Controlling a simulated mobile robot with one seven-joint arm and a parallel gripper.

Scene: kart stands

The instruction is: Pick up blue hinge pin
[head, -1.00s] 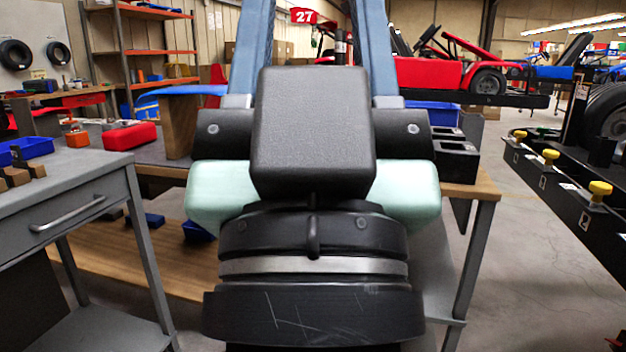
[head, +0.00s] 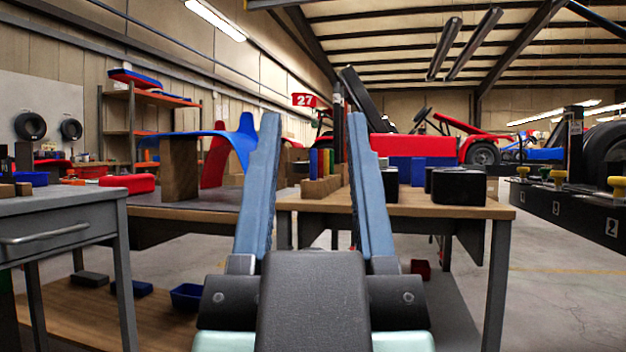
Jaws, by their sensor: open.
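Upright coloured pins stand in a stepped wooden block (head: 322,187) on the workbench ahead. The blue hinge pin (head: 313,163) appears to be the leftmost of them, beside yellow, red and green ones; they are small and close together. My gripper (head: 313,118) is open, with its two long blue-grey fingers pointing forward. In the picture the pins show between the fingers, but the gap is empty and the pins look some way beyond it. The pins' lower ends are hidden in the block.
The wooden bench top (head: 420,203) carries a black box (head: 459,187) and dark cylinders right of the pins. A grey drawer table (head: 60,215) is near left, a black rack (head: 570,205) right.

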